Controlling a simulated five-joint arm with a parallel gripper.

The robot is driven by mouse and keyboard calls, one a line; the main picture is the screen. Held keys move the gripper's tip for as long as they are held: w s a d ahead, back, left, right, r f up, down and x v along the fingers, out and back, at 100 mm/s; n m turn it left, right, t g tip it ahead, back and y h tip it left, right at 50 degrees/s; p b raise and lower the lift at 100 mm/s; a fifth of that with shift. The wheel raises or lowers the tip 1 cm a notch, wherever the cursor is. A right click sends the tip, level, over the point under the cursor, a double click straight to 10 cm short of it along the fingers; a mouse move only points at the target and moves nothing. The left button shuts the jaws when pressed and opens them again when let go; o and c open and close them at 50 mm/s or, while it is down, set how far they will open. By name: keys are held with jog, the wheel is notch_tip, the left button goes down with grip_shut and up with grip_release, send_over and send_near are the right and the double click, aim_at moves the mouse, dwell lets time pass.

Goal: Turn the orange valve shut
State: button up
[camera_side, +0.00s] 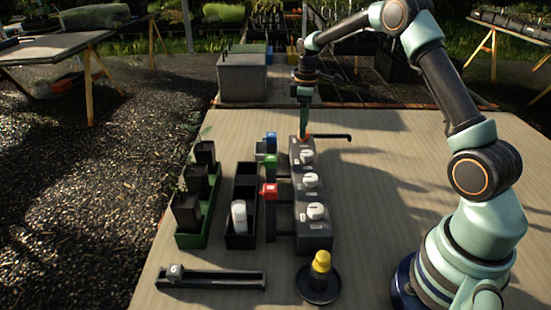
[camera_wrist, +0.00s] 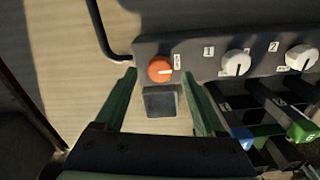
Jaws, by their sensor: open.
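The orange valve (camera_wrist: 160,69) is a round knob at the left end of the dark grey valve block (camera_wrist: 205,52) in the wrist view. A pale mark on it points right. In the side view only a bit of orange (camera_side: 307,136) shows at the far end of the block (camera_side: 317,236), mostly hidden by my gripper (camera_side: 304,131). My gripper points down there. In the wrist view my gripper (camera_wrist: 159,74) is open, with one green finger on each side of the valve and gaps between. Whether the fingertips are level with the knob I cannot tell.
White knobs (camera_side: 311,180) line the block. Blue, green and red taps (camera_side: 269,190) stick out on its left. Left of them are a black tray (camera_side: 241,166) and a green tray of pots (camera_side: 211,215). A black bar (camera_side: 333,136) sticks out right. The table's right side is mostly clear.

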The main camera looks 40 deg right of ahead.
jog(key=shift+f, duration=0.9)
grip_shut()
